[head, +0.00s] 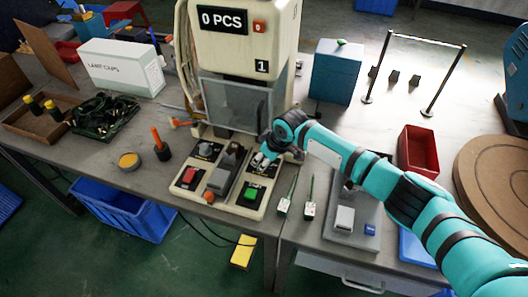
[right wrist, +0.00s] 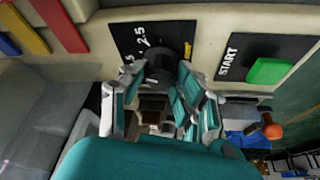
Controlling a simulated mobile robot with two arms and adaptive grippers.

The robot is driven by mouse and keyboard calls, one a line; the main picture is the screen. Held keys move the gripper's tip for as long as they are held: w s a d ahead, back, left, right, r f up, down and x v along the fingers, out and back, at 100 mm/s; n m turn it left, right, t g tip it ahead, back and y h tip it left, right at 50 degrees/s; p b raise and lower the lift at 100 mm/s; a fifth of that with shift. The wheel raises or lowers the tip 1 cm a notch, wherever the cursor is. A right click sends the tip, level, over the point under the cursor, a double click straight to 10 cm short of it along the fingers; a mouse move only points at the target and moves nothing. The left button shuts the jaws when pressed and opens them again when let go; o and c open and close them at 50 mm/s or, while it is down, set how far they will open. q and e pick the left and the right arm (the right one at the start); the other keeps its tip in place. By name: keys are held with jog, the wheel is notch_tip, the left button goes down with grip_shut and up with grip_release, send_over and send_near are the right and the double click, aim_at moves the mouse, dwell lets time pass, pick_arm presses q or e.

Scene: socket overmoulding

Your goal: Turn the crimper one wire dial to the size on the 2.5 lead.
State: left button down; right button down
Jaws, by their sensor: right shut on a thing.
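The crimper (head: 240,45) stands at the middle of the bench in the head view, its displays reading "0 PCS" and "1". My right gripper (head: 265,158) is at the right side of its control panel, above the green button. In the right wrist view, my right gripper (right wrist: 160,78) is shut on a black dial (right wrist: 161,60), with a finger on each side. The dial plate (right wrist: 133,35) shows "2.5" and a partly hidden number; I cannot tell the dial's exact setting. Two tagged leads (head: 284,206) (head: 309,209) lie right of the panel, their print too small to read. My left gripper is out of view.
The green START button (right wrist: 269,70) is close to the gripper. A red button (head: 190,175) and another knob (head: 205,149) are on the panel's left side. A red bin (head: 418,152) and a blue box (head: 337,72) stand to the right.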

jog(key=m+p, duration=0.2)
jog(key=m+t+p, duration=0.1)
jog(key=shift+s+a+r+m+h+p, duration=0.1)
jog(key=shift+a+r+m+h+p, duration=0.05)
jog(key=shift+r+m+h+p, duration=0.2)
jog(key=shift+f+m+h+p, duration=0.15)
jog(key=shift+m+h+p, duration=0.4)
jog(key=shift+m+p, duration=0.4)
jog(key=shift+f+m+t+p, duration=0.1)
jog(key=shift+m+t+p, duration=0.25)
jog(key=shift+m, duration=0.55)
jog(key=shift+h, duration=0.3)
jog(key=c, duration=1)
grip_release()
jog(key=shift+o, duration=0.2)
jog(key=v, duration=1.2)
